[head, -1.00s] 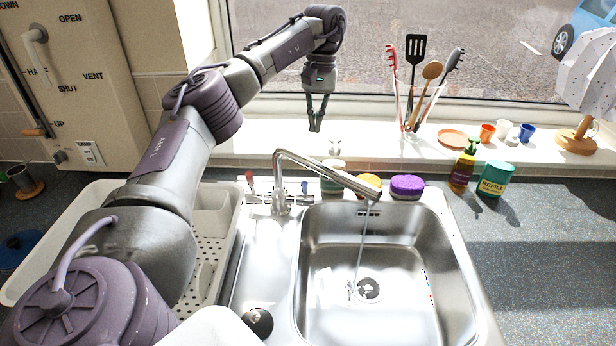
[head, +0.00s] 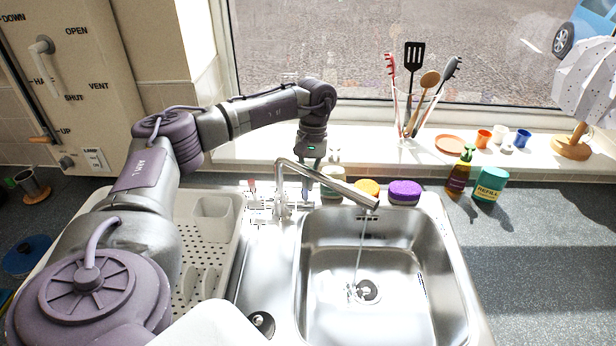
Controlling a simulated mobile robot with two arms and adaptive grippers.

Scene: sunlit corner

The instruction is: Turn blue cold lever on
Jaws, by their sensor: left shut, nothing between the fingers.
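The chrome tap (head: 283,185) stands behind the sink (head: 372,255), its spout angled over the basin. A thin stream of water (head: 361,245) falls from the spout to the drain. The red-topped lever (head: 251,185) is left of the tap's column. My left gripper (head: 307,188) is shut and empty, pointing down just right of the column, at the blue lever's place. The fingers and the blue lever overlap there, so I cannot tell whether they touch or how the lever is turned. My right gripper is not in view.
A purple-topped sponge (head: 404,192) and a yellow one (head: 367,188) sit behind the basin. A soap bottle (head: 458,175) and teal refill tub (head: 490,184) stand to the right. A utensil holder (head: 408,118) is on the windowsill. A white drying rack (head: 213,225) is left of the sink.

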